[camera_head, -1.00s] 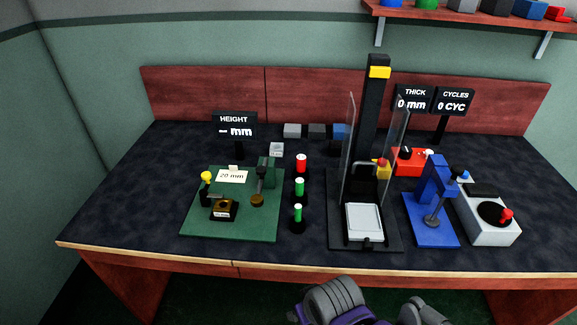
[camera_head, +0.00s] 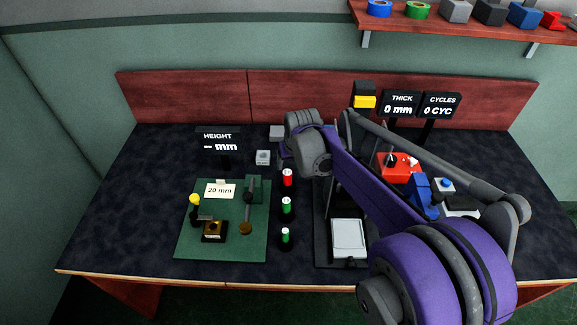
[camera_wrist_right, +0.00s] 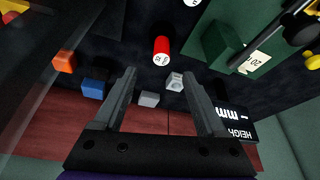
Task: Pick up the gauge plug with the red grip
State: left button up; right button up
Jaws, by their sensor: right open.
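The gauge plug with the red grip (camera_head: 287,178) stands upright at the back of a row of three plugs, right of the green plate. In the right wrist view the red plug (camera_wrist_right: 161,50) lies ahead of and between the open fingers, apart from them. The two green-gripped plugs (camera_head: 286,205) (camera_head: 285,236) stand in front of it. My right gripper (camera_wrist_right: 160,78) is open and empty. In the head view its wrist is above and just behind the red plug, and its fingertips are hard to make out. My left gripper is not in view.
The green plate (camera_head: 187,246) with a height gauge stands left of the row. The press with its pale tray (camera_head: 348,238) is close on the right, partly hidden by my arm. Small blocks, including a light grey one (camera_head: 263,157), lie behind the plugs. The height display (camera_head: 219,143) stands behind left.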

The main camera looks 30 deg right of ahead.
aim_at(288, 172)
jog(key=x, duration=0.4)
jog(key=shift+w+f, duration=0.2)
jog(key=shift+f, duration=0.05)
jog(key=x, duration=0.6)
jog(key=shift+w, duration=0.3)
jog(key=shift+r, duration=0.1)
grip_shut()
